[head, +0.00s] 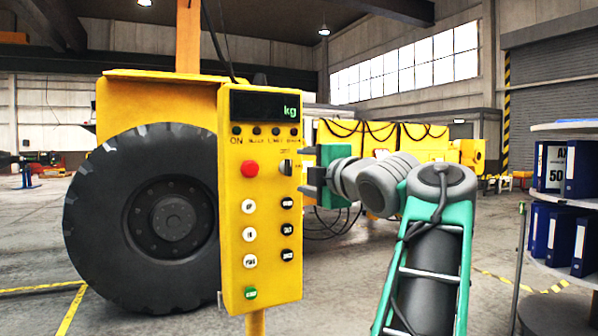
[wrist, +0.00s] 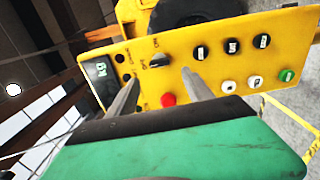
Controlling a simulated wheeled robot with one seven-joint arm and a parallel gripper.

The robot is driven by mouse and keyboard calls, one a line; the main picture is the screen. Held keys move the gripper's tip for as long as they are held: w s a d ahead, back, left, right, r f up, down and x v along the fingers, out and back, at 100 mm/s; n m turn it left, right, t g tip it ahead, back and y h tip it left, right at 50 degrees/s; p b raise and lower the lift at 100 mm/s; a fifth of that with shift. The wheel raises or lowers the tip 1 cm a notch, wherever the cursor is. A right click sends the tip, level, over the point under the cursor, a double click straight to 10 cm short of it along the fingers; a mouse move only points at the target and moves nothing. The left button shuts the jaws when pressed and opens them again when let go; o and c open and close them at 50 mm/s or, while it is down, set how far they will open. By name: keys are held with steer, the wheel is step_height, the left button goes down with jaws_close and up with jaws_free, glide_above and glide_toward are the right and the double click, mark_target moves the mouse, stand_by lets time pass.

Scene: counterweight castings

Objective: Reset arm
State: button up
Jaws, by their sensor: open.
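My gripper (head: 304,178) is open and empty. In the head view it is at the right edge of the yellow control panel (head: 260,215), level with a black rotary switch (head: 287,168). My grey and green arm reaches in from the lower right. In the wrist view my gripper (wrist: 160,76) has its two fingers apart, pointing at the panel face (wrist: 215,65). The rotary switch (wrist: 158,60) and the red button (wrist: 168,99) appear between or just beyond the fingers. I cannot tell whether a finger touches the panel.
The panel has a dark kg display (head: 265,107) and several white, black and green buttons. A yellow machine with a large black tyre (head: 140,220) stands behind it. A round shelf with blue binders (head: 565,235) is at the right. Grey floor is open between.

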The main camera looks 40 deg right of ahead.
stand_by(0.3)
steer(key=w+a+f+m+g+y+p, duration=0.1)
steer(key=w+a+f+m+y+p, duration=0.1)
steer(key=w+a+m+p, duration=0.35)
steer(key=w+a+f+m+g+y+p, duration=0.2)
steer(key=a+f+m+g+p, duration=0.3)
steer(key=a+f+p, duration=0.85)
steer(key=s+a+f+m+g+y+p, duration=0.1)
steer(key=s+a+f+m+g+p, duration=0.3)
steer(key=s+a+f+g, duration=0.4)
steer(key=s+a+f+p, duration=0.1)
steer(key=s+a+f, duration=0.5)
steer(key=s, duration=0.3)
steer(key=shift+s, duration=0.15)
